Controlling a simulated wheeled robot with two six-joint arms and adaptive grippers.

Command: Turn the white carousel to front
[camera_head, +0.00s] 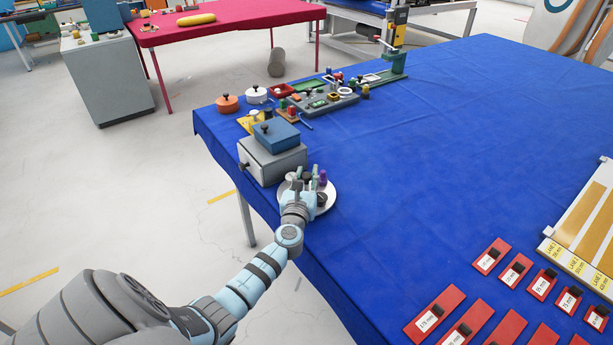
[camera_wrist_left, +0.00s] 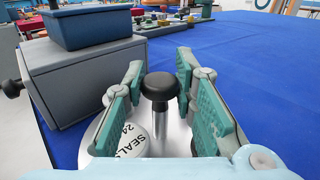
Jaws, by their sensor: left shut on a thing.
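The white carousel (camera_head: 331,196) is a round pale turntable near the left edge of the blue table. In the left wrist view its silvery plate (camera_wrist_left: 177,143) carries a round white lid marked "SEALS 24" (camera_wrist_left: 130,137) at the left. A black knob (camera_wrist_left: 160,87) on a metal post stands upright in the middle. My left gripper (camera_head: 307,178) is over the carousel; in the wrist view its teal fingers (camera_wrist_left: 160,85) are shut on the knob, one on each side. My arm and hand hide much of the carousel. My right gripper is not in view.
A grey box (camera_head: 272,163) with a blue box (camera_head: 276,134) on top stands close behind the carousel. Small parts and trays (camera_head: 325,100) lie farther back. Red labelled cards (camera_head: 492,256) lie at the right front. The table's middle is clear.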

